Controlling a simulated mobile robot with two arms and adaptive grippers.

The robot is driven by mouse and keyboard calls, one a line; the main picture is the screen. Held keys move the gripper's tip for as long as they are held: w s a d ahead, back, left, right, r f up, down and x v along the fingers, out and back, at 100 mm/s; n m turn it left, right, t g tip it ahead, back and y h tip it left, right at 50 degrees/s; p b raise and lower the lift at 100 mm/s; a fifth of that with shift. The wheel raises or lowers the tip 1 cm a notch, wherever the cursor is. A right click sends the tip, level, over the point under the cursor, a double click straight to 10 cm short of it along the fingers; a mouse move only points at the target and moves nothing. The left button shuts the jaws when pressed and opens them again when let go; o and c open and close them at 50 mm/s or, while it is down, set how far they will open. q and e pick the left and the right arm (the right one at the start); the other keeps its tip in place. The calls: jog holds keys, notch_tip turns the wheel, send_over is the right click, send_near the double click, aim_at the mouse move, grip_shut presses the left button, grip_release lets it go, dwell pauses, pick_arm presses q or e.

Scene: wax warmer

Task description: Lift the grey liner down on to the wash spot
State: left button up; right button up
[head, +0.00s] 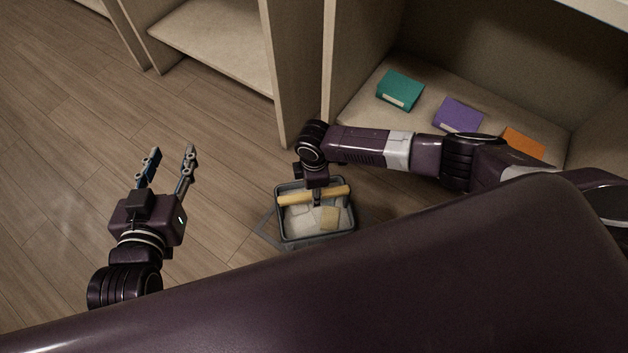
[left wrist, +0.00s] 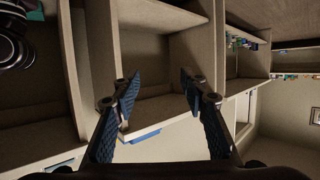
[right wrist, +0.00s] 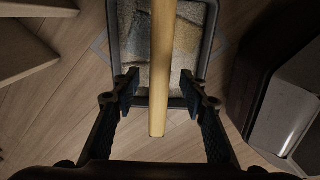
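The grey liner (head: 352,222), a shallow rectangular tub with a pale wooden bar across its top, is below my right gripper. Pale, patchy contents show inside. It also shows in the right wrist view (right wrist: 209,40), where the wooden bar (right wrist: 162,60) runs between my right fingers (right wrist: 159,82). Those fingers are apart, with gaps on both sides of the bar. A thin grey outline (head: 268,228) on the wooden floor, perhaps the wash spot, shows partly from under the liner. I cannot tell whether the liner touches the floor. My left gripper (head: 172,154) is open and empty, away to the left.
A pale shelf unit behind my right arm holds a teal box (head: 400,91), a purple box (head: 458,115) and an orange box (head: 523,144). An upright shelf panel (head: 284,75) stands behind the liner. The wooden floor (head: 75,150) at left is clear.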

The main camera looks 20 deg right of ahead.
jog(key=shift+r+p, duration=0.6)
jog(key=shift+p, duration=0.05)
jog(key=shift+r, duration=0.3)
jog(key=shift+r+p, duration=0.25)
jog(key=shift+p, duration=0.3)
jog(key=shift+r+p, duration=0.3)
pick_arm(q)
jog(key=s+a+f+g+y+p, duration=0.1)
jog(key=s+a+f+g, duration=0.2)
jog(key=s, duration=0.6)
jog(key=s+a+f+g+y+p, duration=0.1)
jog(key=s+a+f+g, duration=0.2)
jog(key=s+f+g, duration=0.4)
jog(key=shift+s+f+n+y+p, duration=0.3)
jog(key=shift+s+f+y+p, duration=0.1)
jog(key=shift+s, duration=0.45)
pick_arm(e)
jog(key=shift+r, duration=1.3)
pick_arm(q)
jog(key=shift+a, duration=0.1)
dwell(0.4)
pick_arm(e)
notch_tip(320, 180, up, 12)
dwell(0.6)
